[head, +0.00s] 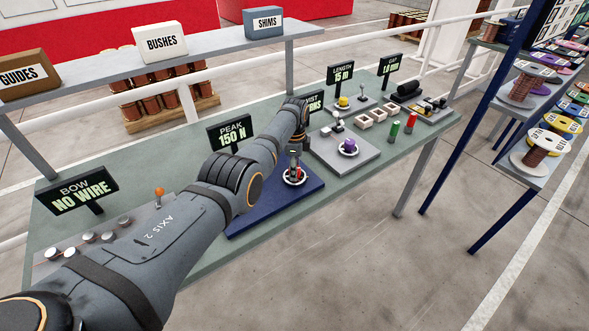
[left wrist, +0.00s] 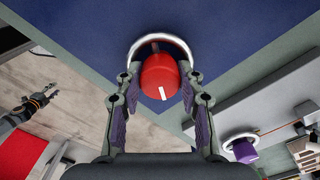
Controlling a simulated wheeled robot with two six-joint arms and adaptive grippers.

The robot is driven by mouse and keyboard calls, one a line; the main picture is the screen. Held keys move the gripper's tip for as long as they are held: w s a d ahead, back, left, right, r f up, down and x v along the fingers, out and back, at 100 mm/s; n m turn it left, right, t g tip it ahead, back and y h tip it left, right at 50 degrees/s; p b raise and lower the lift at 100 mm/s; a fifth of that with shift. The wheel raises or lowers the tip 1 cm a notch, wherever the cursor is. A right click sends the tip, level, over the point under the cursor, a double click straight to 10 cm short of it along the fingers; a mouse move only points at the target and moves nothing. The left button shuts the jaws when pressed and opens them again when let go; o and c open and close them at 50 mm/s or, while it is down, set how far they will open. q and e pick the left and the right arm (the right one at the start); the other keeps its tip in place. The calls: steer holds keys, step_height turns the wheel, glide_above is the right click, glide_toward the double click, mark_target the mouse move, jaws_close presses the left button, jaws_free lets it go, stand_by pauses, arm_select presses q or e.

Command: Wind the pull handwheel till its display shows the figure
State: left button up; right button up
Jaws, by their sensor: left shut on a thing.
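The handwheel with a pale ring (head: 296,183) and a red knob stands on a dark blue base (head: 258,209) on the green bench. My left gripper (head: 294,170) points down on it. In the left wrist view the red knob (left wrist: 160,77) with a white mark sits between the fingers of my left gripper (left wrist: 160,88), which is shut on it. The pale ring (left wrist: 138,46) shows around and behind the knob. The display behind reads PEAK 150 N (head: 232,134). My right gripper (left wrist: 42,97) is small at the left of the wrist view; its jaws are unclear.
A display reading BOW NO WIRE (head: 76,191) is at left. Right of the blue base, a grey plate bears a purple knob (head: 348,146). The LENGTH 15 m display (head: 341,73) is behind. Another display (head: 314,103) is partly hidden by my arm. A shelf (head: 160,72) runs above.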

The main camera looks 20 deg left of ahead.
stand_by(0.4)
arm_select(q)
steer(key=o, duration=1.2)
steer(key=shift+c, duration=0.2)
step_height(320, 180, up, 12)
